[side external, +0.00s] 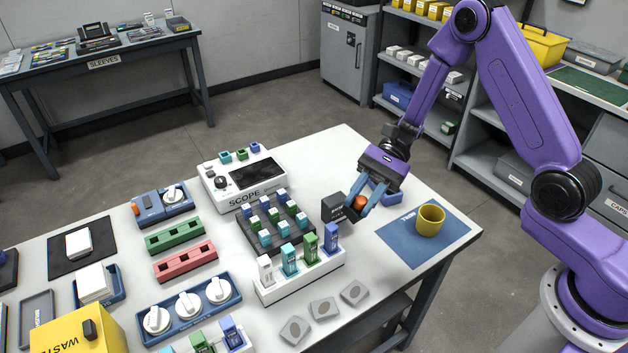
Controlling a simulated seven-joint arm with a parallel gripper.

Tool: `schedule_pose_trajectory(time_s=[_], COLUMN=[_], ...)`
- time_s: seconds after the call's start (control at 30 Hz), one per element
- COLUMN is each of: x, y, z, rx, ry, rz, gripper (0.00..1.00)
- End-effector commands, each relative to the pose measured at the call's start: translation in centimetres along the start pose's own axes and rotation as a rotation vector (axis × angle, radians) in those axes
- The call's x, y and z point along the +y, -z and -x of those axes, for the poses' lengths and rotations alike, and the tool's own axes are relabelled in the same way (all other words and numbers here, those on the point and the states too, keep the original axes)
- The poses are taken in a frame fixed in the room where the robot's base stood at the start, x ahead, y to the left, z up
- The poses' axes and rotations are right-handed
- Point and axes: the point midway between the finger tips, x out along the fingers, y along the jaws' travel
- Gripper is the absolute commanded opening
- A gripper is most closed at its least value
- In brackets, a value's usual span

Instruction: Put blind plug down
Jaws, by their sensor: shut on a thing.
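My gripper (361,204) is over the right part of the white table, with its blue-grey fingers pointing down. It is shut on a small orange piece, which I take to be the blind plug (360,202). The plug shows between the fingertips; its lower part is hard to see. A dark box (334,207) stands just left of the fingers. A blue block or tray (386,194) is partly hidden behind the gripper. I cannot tell whether the plug touches anything below it.
A blue mat (400,243) with a yellow cup (431,218) lies right of the gripper. A white rack (300,277) of coloured connectors and a dark block (262,240) of small plugs stand to the left. Several grey tiles (324,309) lie near the front edge.

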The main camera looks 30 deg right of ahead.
Motion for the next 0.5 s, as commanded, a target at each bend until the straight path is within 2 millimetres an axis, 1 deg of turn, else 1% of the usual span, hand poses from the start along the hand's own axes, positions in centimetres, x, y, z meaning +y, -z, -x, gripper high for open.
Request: schedule_pose_trajectory(time_s=[0.03, 0.1, 0.2, 0.3, 0.5], x=[-1.8, -4.0, -6.3, -7.9, -9.7], y=[0.6, 1.5, 2.5, 3.2, 4.4], z=[1.6, 3.6, 6.4, 8.9, 12.7], rx=[0.023, 0.052, 0.085, 0.110, 0.145], ry=[0.102, 0.231, 0.379, 0.494, 0.653], rz=[-0.038, -0.092, -0.153, -0.200, -0.266], gripper=[0.00, 0.00, 0.00, 0.00, 0.00])
